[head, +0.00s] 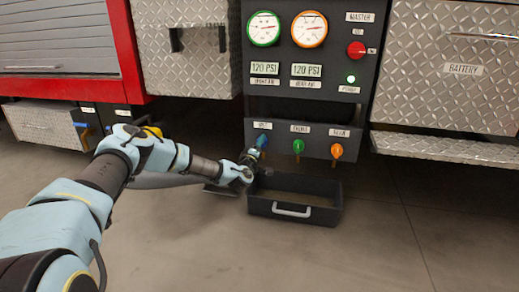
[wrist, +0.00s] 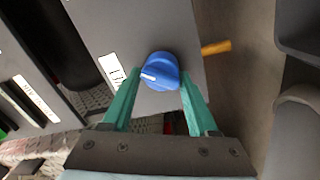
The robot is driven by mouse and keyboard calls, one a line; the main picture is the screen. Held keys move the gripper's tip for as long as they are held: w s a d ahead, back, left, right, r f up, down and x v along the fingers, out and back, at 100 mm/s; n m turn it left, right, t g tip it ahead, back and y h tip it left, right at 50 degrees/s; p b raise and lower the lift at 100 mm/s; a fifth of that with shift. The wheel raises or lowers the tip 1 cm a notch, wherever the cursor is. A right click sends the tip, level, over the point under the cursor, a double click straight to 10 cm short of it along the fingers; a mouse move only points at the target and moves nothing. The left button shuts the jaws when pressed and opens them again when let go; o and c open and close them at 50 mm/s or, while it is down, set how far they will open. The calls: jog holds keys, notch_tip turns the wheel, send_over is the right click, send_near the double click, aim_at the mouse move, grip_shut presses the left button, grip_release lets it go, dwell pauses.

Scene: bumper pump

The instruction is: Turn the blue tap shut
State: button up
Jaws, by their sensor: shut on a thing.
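The blue tap (head: 262,141) is the leftmost of three taps on the lower dark panel, under a small white label. In the wrist view the blue tap (wrist: 160,72) is a round knob with a raised grip and a small white mark. My gripper (head: 252,158) is at the blue tap, reaching in from the left. In the wrist view its two green fingers lie on either side of the knob and are shut on it. The fingers partly cover the tap in the head view.
A green tap (head: 298,146) and an orange tap (head: 337,151) sit to the right on the same panel. A black open tray (head: 325,213) with a pale handle stands on the floor below. Gauges and a red knob (head: 356,49) are above. The floor in front is clear.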

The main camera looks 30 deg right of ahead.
jog(key=n+b, duration=0.1)
jog(key=n, duration=0.1)
jog(key=f+n+b, duration=0.1)
jog(key=n, duration=0.1)
jog(key=shift+w+a+n, duration=0.15)
jog(key=shift+a+n, duration=0.05)
jog(key=shift+n, duration=0.2)
jog(key=shift+n+y+b, duration=0.3)
jog(key=shift+n+b, duration=0.4)
jog(key=shift+n, duration=1)
jog(key=shift+d, duration=0.1)
jog(key=o, duration=1)
jog(key=shift+o, duration=1.4)
jog(key=shift+d+r+t, duration=0.1)
jog(key=shift+r+t, duration=0.05)
jog(key=shift+t, duration=0.15)
jog(key=shift+s, duration=0.25)
jog(key=p+v, duration=0.4)
jog(key=v, duration=0.6)
jog(key=shift+s+a, duration=0.15)
jog(key=shift+a, duration=0.2)
